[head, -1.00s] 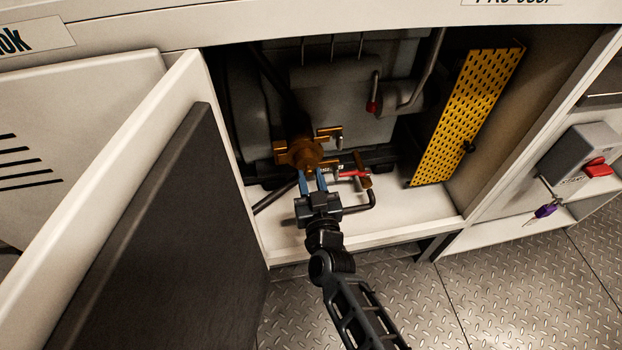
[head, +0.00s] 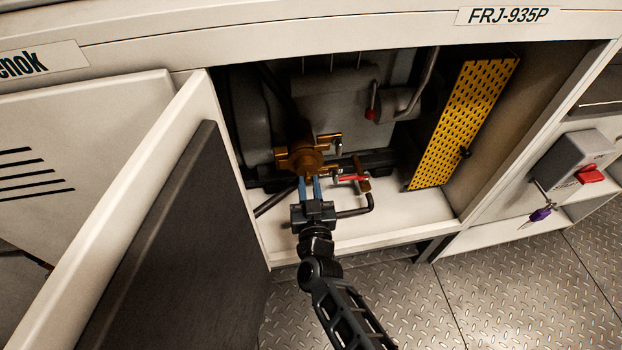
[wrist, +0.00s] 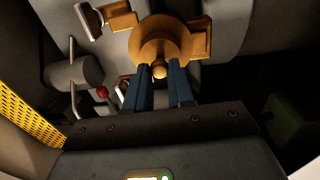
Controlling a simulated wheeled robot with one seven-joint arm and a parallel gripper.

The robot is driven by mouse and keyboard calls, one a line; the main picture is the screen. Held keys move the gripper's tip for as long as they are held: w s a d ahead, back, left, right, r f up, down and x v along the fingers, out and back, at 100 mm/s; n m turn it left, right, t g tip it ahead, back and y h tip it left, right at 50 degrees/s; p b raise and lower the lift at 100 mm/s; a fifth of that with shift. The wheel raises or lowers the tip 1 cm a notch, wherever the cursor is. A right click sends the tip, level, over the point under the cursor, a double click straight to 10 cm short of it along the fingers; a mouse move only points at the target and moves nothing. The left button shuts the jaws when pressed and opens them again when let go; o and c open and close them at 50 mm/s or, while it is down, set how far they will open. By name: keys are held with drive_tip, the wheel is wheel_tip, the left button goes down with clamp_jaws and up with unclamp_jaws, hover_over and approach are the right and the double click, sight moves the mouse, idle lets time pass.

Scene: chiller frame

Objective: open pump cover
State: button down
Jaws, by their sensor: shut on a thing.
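The round brass pump cover (head: 306,158), with small lugs around its rim, sits inside the open cabinet at the centre of the head view. It also shows at the top of the wrist view (wrist: 160,40), with a small knob (wrist: 159,71) on its face. My gripper (head: 309,182) reaches in from the front. Its blue fingers (wrist: 160,80) are at the knob and shut on it. The cover appears to be still in its place on the pump; its far side is hidden.
A red-handled valve (head: 352,178) and a bent dark pipe stand just right of my gripper. A yellow perforated guard (head: 465,123) is at the right. The open cabinet door (head: 150,220) stands close on the left. A grey switch box (head: 575,165) with keys is farther right.

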drive_tip(key=shift+s+a+r+m+h+p, duration=0.25)
drive_tip(key=shift+s+a+m+h+p, duration=0.3)
drive_tip(key=shift+h+p, duration=0.25)
drive_tip(key=shift+s+a+f+m+h, duration=0.25)
drive_tip(key=shift+m+h, duration=0.2)
drive_tip(key=shift+h, duration=0.25)
drive_tip(key=c, duration=1)
unclamp_jaws()
drive_tip(key=s+p, duration=0.2)
drive_tip(key=s, duration=0.5)
drive_tip(key=shift+s, duration=0.4)
drive_tip(key=shift+d, duration=0.1)
